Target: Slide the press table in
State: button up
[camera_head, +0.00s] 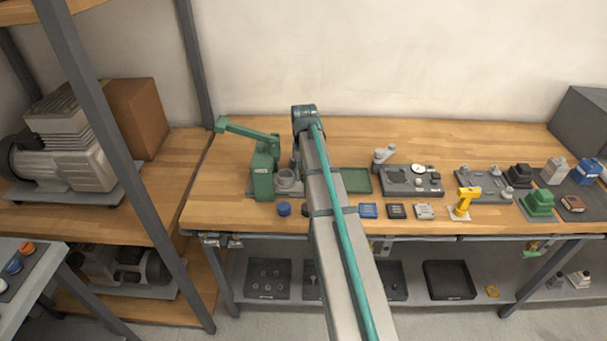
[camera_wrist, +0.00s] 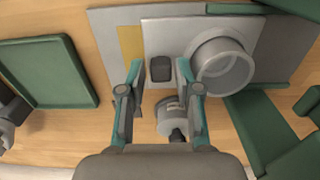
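The green press (camera_head: 262,172) stands at the left of the wooden bench, its lever reaching to the upper left. The press table (camera_wrist: 190,40) is a light grey plate bearing a grey ring (camera_wrist: 222,66), with a small dark block (camera_wrist: 161,69) at its near edge; a yellow strip (camera_wrist: 130,45) shows beside it. The ring also shows in the head view (camera_head: 288,182). My gripper (camera_wrist: 160,78) is open in the wrist view, one fingertip on each side of the dark block; contact cannot be told. A grey cylindrical part (camera_wrist: 171,117) shows between the fingers. My arm hides the gripper in the head view.
A green tray (camera_head: 356,181) lies right of the press, also visible in the wrist view (camera_wrist: 45,72). A blue round cap (camera_head: 284,209) sits in front of the press. Fixtures and small parts fill the bench's right side. Bare wood lies behind them.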

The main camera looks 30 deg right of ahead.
jog(key=shift+r, duration=0.1)
notch_tip(320, 180, up, 12)
dwell(0.5)
jog(key=shift+o, duration=0.2)
